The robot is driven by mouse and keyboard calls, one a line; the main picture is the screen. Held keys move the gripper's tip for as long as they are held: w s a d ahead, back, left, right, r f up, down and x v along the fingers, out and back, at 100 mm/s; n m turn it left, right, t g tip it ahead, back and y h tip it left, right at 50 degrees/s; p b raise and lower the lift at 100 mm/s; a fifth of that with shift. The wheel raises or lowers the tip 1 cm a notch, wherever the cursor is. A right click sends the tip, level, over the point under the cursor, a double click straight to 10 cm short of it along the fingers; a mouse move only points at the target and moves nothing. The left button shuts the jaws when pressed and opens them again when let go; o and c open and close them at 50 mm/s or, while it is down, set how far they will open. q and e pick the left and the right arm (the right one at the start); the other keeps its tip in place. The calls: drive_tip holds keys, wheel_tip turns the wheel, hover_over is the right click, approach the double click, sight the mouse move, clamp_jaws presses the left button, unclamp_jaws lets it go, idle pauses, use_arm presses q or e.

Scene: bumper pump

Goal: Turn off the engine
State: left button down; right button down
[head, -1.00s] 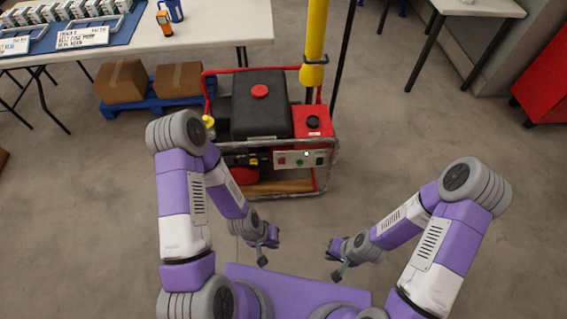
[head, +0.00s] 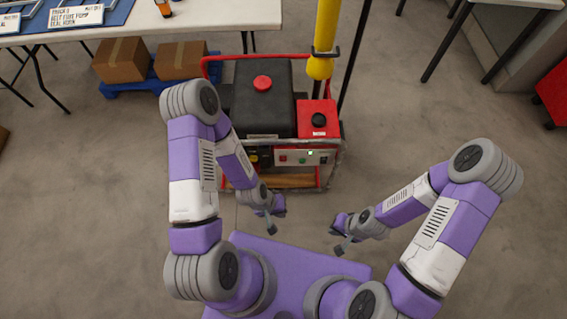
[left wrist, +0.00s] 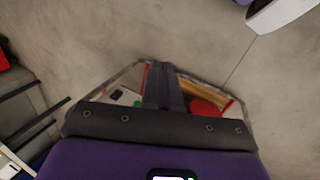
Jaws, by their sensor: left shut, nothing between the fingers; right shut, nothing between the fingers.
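The engine (head: 262,97) is a black and red generator unit in a red and grey tube frame, ahead of me on the floor. Its front panel (head: 318,158) is light grey, with a lit green-white light, a small red part and a small green part. My left gripper (head: 272,224) is shut and empty, in front of the frame and apart from it. My right gripper (head: 337,240) is shut and empty, further right and nearer me. In the left wrist view, the panel (left wrist: 124,96) shows partly behind the dark gripper (left wrist: 163,85), which hides much of the engine.
A red cabinet (head: 553,93) is at the far right.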

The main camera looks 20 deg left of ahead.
use_arm(q)
drive_tip(key=w+a+f+n+t+y+b, duration=0.1)
drive_tip(key=w+f+n+t, duration=0.4)
drive_tip(key=n, duration=1.2)
drive_tip(key=w+a+f+n+t+y+b, duration=0.1)
drive_tip(key=w+f+n+t+y+b, duration=0.3)
drive_tip(key=w+f+n, duration=0.5)
drive_tip(key=f+n+t+y, duration=0.1)
drive_tip(key=n+t+y, duration=0.1)
drive_tip(key=n, duration=0.7)
drive_tip(key=shift+w+a+f+y, duration=0.25)
drive_tip(key=shift+w+y, duration=0.05)
drive_tip(key=shift+w, duration=0.05)
drive_tip(key=b, duration=0.5)
approach(283, 159)
wheel_tip(283, 159, down, 3)
drive_tip(key=w, duration=0.2)
drive_tip(key=shift+w+a+t, duration=0.15)
drive_tip(key=shift+w+a, duration=0.15)
drive_tip(key=shift+w, duration=0.25)
drive_tip(key=shift+w+a+t, duration=0.15)
drive_tip(key=shift+w+a, duration=0.15)
drive_tip(key=shift+w, duration=0.2)
drive_tip(key=shift+w+a+r, duration=0.2)
drive_tip(key=shift+w, duration=0.4)
